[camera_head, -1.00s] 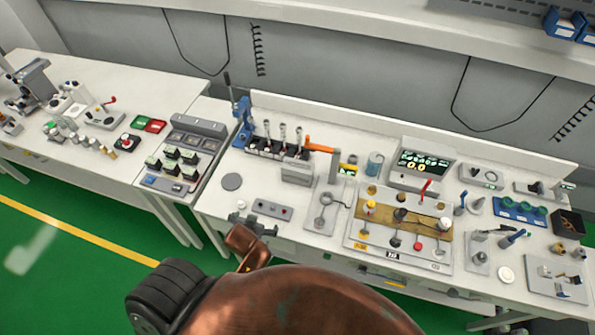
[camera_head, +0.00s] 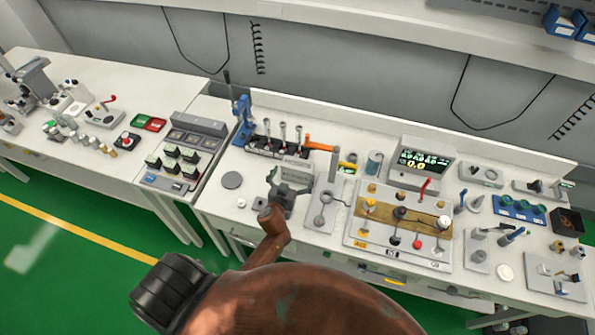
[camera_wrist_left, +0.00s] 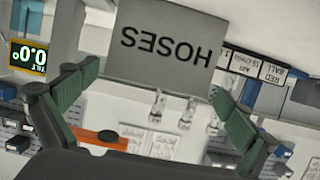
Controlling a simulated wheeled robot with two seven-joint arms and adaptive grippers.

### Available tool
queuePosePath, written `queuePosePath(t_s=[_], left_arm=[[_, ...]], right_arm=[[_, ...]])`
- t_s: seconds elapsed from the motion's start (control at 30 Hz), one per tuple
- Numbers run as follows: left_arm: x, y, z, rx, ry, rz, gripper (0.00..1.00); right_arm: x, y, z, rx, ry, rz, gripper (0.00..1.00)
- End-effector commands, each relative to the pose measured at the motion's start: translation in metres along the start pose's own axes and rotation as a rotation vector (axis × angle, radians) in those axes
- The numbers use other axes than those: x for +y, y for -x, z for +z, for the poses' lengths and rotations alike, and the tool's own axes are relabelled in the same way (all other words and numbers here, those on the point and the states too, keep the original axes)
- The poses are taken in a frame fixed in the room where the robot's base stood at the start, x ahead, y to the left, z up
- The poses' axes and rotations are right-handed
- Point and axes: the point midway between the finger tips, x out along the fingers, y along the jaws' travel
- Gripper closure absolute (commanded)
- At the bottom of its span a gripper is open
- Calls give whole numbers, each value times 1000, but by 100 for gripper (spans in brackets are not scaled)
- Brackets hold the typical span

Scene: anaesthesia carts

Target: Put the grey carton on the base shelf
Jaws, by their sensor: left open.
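The grey carton (camera_head: 299,163) stands on the white bench, left of the middle in the head view, partly hidden by my left gripper. In the left wrist view the grey carton (camera_wrist_left: 170,42) shows a face lettered HOSES, upside down. My left gripper (camera_head: 288,179) is at the carton's near side; in the left wrist view its open green-padded fingers (camera_wrist_left: 153,84) are spread to either side of the carton's lower edge. I cannot tell whether they touch it. My right gripper is not in view. I cannot make out the base shelf.
A display unit (camera_head: 420,163), a board with coloured knobs (camera_head: 352,238) and a plate with an upright post (camera_head: 318,214) stand right of the carton. An orange handle (camera_head: 320,142) and a row of levers lie behind. A grey round pad (camera_head: 232,181) lies left.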

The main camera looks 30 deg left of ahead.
Motion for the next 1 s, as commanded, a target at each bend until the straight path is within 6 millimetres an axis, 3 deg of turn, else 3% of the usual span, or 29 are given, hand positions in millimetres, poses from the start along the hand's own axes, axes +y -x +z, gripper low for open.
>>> queuePosePath(t_s=[0.33, 0.67, 1.0], left_arm=[[1, -45, 4, -2, -2, -2, 0], [1, -51, 4, -1, -1, -2, 1], [1, -50, 4, -2, -1, -2, 24]], right_arm=[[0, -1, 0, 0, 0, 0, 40], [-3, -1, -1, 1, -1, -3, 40], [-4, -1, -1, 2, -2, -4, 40]])
